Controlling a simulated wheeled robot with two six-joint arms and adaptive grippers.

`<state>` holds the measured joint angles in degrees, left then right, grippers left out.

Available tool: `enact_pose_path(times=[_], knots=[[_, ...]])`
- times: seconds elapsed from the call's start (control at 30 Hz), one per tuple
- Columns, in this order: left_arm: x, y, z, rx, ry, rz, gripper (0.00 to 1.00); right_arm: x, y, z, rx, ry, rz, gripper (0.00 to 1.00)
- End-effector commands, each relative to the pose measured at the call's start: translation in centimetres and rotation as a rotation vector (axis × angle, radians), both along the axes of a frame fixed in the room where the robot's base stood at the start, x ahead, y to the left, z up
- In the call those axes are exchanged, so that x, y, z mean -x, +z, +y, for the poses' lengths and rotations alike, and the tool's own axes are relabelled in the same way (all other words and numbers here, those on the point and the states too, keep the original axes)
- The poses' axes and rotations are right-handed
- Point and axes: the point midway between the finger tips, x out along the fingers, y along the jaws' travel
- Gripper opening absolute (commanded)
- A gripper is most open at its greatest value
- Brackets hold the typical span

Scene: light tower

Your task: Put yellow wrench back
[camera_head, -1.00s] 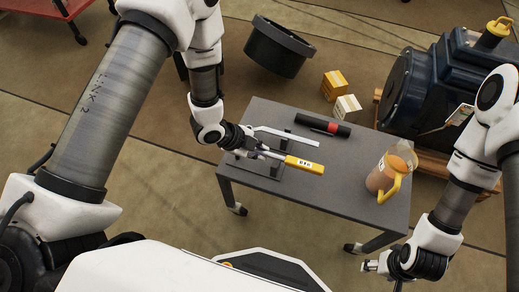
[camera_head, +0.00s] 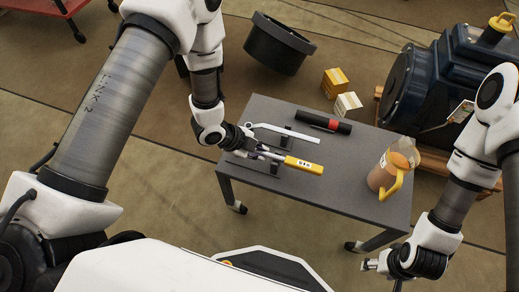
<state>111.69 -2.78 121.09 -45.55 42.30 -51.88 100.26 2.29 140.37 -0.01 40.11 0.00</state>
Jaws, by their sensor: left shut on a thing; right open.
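The yellow wrench (camera_head: 304,165) is at the left part of the grey table (camera_head: 330,190), its yellow handle pointing right and its metal shaft running left into my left gripper. My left gripper (camera_head: 262,150) is shut on the metal part of the wrench, close over a dark rack (camera_head: 262,168) on the table. Whether the wrench rests in the rack or is just above it, I cannot tell. My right gripper (camera_head: 372,265) is open and empty, beyond the table's front right edge.
A silver-white bar-like tool (camera_head: 290,133) lies behind the wrench. A black and red cylinder (camera_head: 324,123) lies at the back. An amber jug with yellow handle (camera_head: 391,175) stands at the right. Small boxes (camera_head: 346,104), a black tub (camera_head: 277,45) and a blue motor (camera_head: 437,90) are behind the table.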

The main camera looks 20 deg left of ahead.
Motion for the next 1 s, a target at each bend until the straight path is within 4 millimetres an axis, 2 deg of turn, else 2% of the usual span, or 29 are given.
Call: enact_pose_path(times=[0.13, 0.17, 0.23, 0.53, 0.63, 0.77, 1.0], knots=[[0.0, -0.7, 0.0, 0.0, 0.0, -0.001, 0.0, 0.0, -0.4, 0.0, 0.0, 0.0, 0.0, 0.63], [0.0, -0.6, 0.0, 0.0, 0.0, -0.001, 0.2, 0.0, -0.4, 0.0, 0.0, 0.0, 0.0, 0.63], [0.0, -0.5, 0.0, 0.0, 0.0, -0.001, 0.45, 0.0, -0.3, 0.0, 0.0, 0.0, 0.0, 0.63], [0.0, -0.5, 0.0, 0.0, 0.0, 0.001, 0.46, 0.0, -0.3, 0.0, 0.0, 0.0, 0.0, 0.63], [0.2, 0.1, 0.4, 0.0, 0.002, 0.0, 0.46, 0.0, -0.3, 0.0, 0.0, 0.0, 0.0, 0.63], [1.0, 2.1, 1.6, 0.002, 0.004, 0.0, 0.46, 0.0, -0.3, 0.0, 0.0, 0.0, 0.0, 0.63], [2.9, 7.1, 4.5, 0.005, 0.005, -0.002, 0.46, 0.0, -0.3, 0.0, 0.0, 0.0, 0.0, 0.63]])
